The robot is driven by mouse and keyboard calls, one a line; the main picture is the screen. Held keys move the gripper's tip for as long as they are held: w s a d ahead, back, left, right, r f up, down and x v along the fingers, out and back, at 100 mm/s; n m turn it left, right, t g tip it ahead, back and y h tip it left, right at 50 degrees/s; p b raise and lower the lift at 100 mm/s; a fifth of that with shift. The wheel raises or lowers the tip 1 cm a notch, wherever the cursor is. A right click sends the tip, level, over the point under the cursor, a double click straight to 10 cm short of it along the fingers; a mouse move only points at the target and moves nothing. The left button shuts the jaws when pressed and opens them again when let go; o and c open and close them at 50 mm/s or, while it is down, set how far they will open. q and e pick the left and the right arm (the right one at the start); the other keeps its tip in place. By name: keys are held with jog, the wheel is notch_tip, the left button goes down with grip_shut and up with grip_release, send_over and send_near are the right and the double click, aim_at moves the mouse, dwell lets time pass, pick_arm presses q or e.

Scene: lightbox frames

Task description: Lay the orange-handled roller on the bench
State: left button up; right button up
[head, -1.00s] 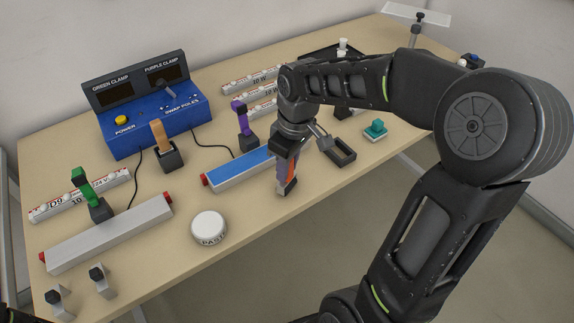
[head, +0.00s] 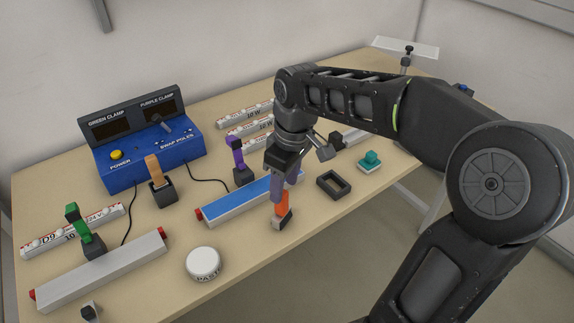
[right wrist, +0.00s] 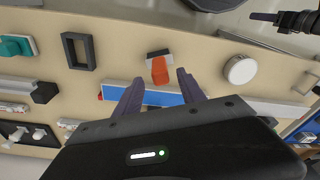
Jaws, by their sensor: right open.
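The orange-handled roller (head: 282,204) stands on the bench near its front edge, just in front of the blue-topped bar (head: 243,200), handle up and grey-and-black end down. It also shows in the right wrist view (right wrist: 159,69). My right gripper (head: 286,194) is just above it, pointing down. In the right wrist view my right gripper's two fingers (right wrist: 160,78) are spread apart, with the orange handle between and beyond their tips, clear space on both sides.
A white round paste tin (head: 203,263) stands left of the roller. A black open frame (head: 333,185) and a teal-knobbed block (head: 369,161) lie to its right. A purple clamp (head: 239,162) stands behind the blue-topped bar. Bare bench shows between the tin and the roller.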

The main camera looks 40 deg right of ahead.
notch_tip(320, 180, up, 6)
jog(key=shift+s+d, duration=0.15)
jog(key=shift+s, duration=0.2)
